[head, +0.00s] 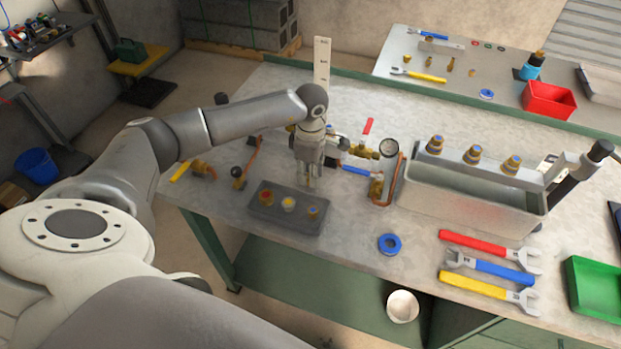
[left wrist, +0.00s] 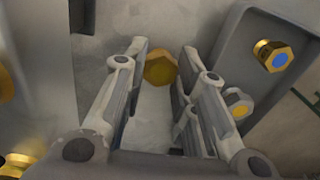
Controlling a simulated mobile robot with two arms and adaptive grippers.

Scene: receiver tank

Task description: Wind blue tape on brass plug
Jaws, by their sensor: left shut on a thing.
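My left gripper (head: 308,184) is over the table, just behind the dark grey tray (head: 262,220). In the left wrist view its fingers (left wrist: 160,75) are shut on a brass plug (left wrist: 160,67) with a hexagonal face; in the head view the fingers hide this plug. A roll of blue tape (head: 389,243) lies flat on the table, right of the tray and apart from the gripper. My right gripper is not in view.
A grey tank (head: 470,203) with brass fittings on top stands at right. Red (head: 478,243), blue (head: 488,268) and yellow (head: 480,286) wrenches lie front right, near a green bin (head: 596,290). Table around the tape is clear.

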